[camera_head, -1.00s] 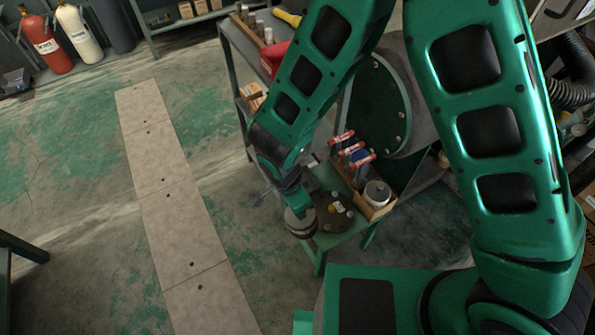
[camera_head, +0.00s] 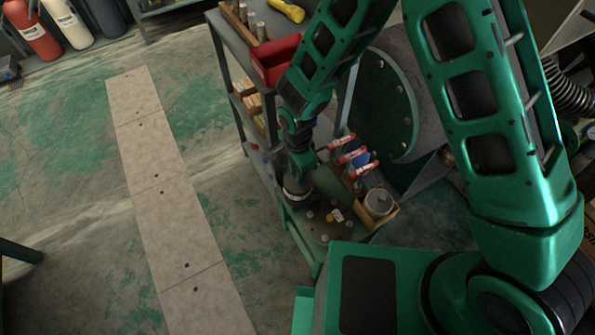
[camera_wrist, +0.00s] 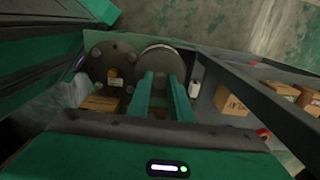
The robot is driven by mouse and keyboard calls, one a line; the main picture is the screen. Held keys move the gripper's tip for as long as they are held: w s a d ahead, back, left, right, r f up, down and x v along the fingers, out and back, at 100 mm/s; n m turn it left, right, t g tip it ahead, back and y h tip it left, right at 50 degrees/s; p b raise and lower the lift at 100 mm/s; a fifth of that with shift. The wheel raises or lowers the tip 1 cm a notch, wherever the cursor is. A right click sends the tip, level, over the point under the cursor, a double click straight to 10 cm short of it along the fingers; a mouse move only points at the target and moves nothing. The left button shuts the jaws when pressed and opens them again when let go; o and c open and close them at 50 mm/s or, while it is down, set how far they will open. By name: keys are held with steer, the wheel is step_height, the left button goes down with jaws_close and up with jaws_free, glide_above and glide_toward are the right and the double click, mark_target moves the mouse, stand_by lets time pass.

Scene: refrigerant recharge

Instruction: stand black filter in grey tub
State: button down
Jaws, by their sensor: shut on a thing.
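My gripper (camera_head: 297,180) is shut on a dark round piece with a pale band, which I take to be the black filter (camera_head: 297,194). My gripper points down with it at the back left of a small green stand. In the wrist view the round piece (camera_wrist: 160,57) shows beyond my two green fingers (camera_wrist: 162,85), beside a dark bolted disc. I cannot tell whether it touches the stand. I cannot make out a grey tub for certain; a light grey round pot (camera_head: 379,202) sits in a wooden box on the right.
The bolted dark disc (camera_head: 332,216) lies on the stand. A shelf rack with a red bin (camera_head: 277,62) and cartons (camera_head: 246,93) is close behind my gripper. The floor on the left is clear.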

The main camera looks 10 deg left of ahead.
steer(key=w+f, duration=0.1)
steer(key=w, duration=0.2)
steer(key=w+f, duration=0.1)
steer(key=shift+w+a+f, duration=0.15)
steer(key=shift+a+f, duration=0.1)
steer(key=shift+f, duration=2.05)
steer(key=c, duration=1.6)
jaws_free()
steer(key=shift+f, duration=0.1)
step_height(320, 180, up, 12)
